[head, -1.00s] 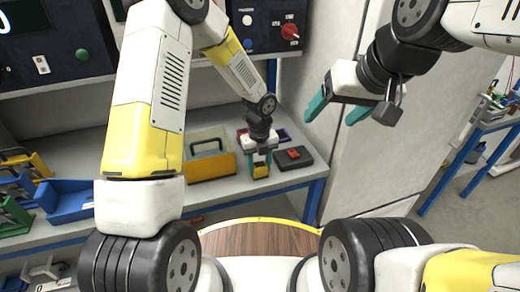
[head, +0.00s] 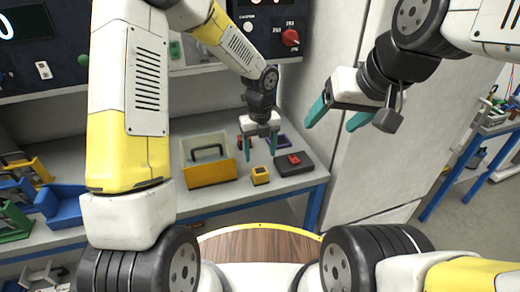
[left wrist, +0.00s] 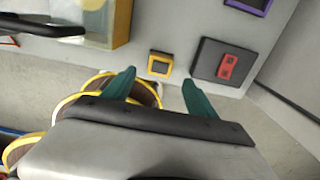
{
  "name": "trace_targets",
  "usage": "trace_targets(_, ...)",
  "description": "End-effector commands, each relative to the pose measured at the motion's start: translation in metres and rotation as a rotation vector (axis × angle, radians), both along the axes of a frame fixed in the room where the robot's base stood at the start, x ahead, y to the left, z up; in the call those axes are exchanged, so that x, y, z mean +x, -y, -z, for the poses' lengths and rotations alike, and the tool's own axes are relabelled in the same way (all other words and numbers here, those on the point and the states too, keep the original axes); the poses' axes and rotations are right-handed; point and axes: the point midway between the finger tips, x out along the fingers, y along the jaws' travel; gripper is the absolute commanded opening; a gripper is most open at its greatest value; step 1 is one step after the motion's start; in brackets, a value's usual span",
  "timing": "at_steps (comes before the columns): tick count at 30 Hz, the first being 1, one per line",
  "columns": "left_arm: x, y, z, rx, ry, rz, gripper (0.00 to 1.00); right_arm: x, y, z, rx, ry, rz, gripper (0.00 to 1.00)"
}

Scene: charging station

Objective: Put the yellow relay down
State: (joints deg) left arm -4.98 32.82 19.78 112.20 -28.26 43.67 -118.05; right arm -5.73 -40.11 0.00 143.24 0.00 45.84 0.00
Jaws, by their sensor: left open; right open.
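The yellow relay (head: 260,176), a small yellow block with a dark top, rests on the grey bench top near its front edge. It also shows in the left wrist view (left wrist: 160,64), beyond and between my fingertips. My left gripper (head: 259,150) is open and empty. It hangs above and a little behind the relay in the head view, apart from it. Its teal fingers also show in the left wrist view (left wrist: 158,86). My right gripper (head: 334,118) is open and empty, in the air to the right of the bench.
A dark box with a red switch (head: 293,163) lies right of the relay. A yellow toolbox with a dark handle (head: 209,170) stands left of it. A purple-edged item (head: 284,140) lies behind. Blue bins (head: 64,205) are at left. The bench front edge is close to the relay.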

Motion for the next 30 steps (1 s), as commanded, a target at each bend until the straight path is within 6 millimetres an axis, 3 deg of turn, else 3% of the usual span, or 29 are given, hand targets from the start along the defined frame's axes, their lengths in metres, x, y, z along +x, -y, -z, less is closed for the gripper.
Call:
trace_targets(3, 0.0, 0.0, -0.02, -0.001, 0.001, -0.001, 0.67, 0.0, 0.0, 0.0, 0.0, 0.0, 0.0, 0.71)
trace_targets(8, -0.001, -0.001, -0.034, 0.001, 0.002, -0.01, 0.67, 0.0, 0.0, 0.0, 0.0, 0.0, 0.0, 0.71)
trace_targets(13, -0.009, -0.021, -0.069, -0.002, 0.05, -0.242, 0.67, 0.0, 0.0, 0.0, 0.0, 0.0, 0.0, 0.71)
trace_targets(17, -0.03, -0.052, -0.118, -0.04, 0.121, -0.647, 0.67, 0.0, 0.0, 0.0, 0.0, 0.0, 0.0, 0.71)
trace_targets(21, -0.065, -0.085, -0.164, -0.142, 0.178, -1.149, 0.67, 0.0, 0.0, 0.0, 0.0, 0.0, 0.0, 0.71)
trace_targets(27, -0.123, -0.121, -0.212, -0.385, 0.169, -1.85, 0.67, 0.0, 0.0, 0.0, 0.0, 0.0, 0.0, 0.71)
trace_targets(30, -0.152, -0.131, -0.225, -0.528, 0.105, -2.159, 0.67, 0.0, 0.0, 0.0, 0.0, 0.0, 0.0, 0.71)
